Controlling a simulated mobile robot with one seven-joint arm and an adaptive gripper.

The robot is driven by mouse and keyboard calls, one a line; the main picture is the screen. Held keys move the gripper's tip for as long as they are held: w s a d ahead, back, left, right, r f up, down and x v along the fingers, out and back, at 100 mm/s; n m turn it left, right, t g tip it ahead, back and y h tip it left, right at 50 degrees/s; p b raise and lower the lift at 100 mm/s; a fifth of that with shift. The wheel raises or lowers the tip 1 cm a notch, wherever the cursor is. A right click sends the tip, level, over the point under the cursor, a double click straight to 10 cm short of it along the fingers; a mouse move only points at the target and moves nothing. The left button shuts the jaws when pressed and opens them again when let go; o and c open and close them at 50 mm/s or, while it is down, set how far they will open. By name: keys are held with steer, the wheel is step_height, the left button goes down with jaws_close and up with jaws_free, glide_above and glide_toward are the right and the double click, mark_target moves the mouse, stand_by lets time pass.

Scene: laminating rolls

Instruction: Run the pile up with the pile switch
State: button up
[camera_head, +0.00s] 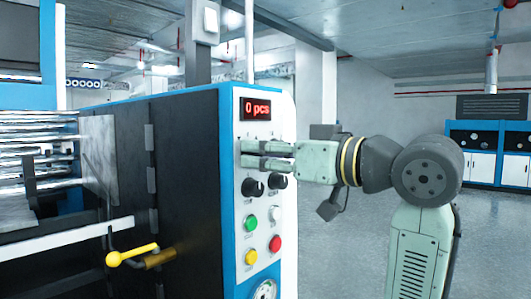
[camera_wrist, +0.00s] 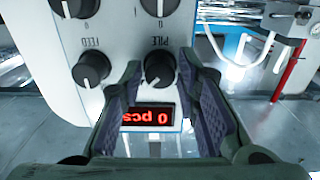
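The machine's control panel (camera_head: 232,205) is white with a blue edge. The black pile switch (camera_wrist: 160,70), a round knob marked PILE, shows in the wrist view between my fingertips; in the head view my fingers hide it. My gripper (camera_head: 242,153) is open at the upper part of the panel, below the display. In the wrist view my gripper (camera_wrist: 161,66) has one finger on each side of the knob, with visible gaps. The red display (camera_head: 257,108) reads 0 pcs.
A FEED knob (camera_wrist: 92,69) sits beside the pile switch. Below are black knobs (camera_head: 253,187), a green button (camera_head: 250,223), a white one (camera_head: 276,213), a red one (camera_head: 275,243) and a gauge (camera_head: 264,290). A yellow-handled lever (camera_head: 133,254) projects at left. Open floor lies right.

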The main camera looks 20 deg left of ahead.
jaws_close()
steer(key=shift+n, duration=0.4)
steer(key=shift+n+b, duration=0.95)
steer(key=shift+n, duration=3.05)
steer(key=shift+o, duration=2.2)
jaws_free()
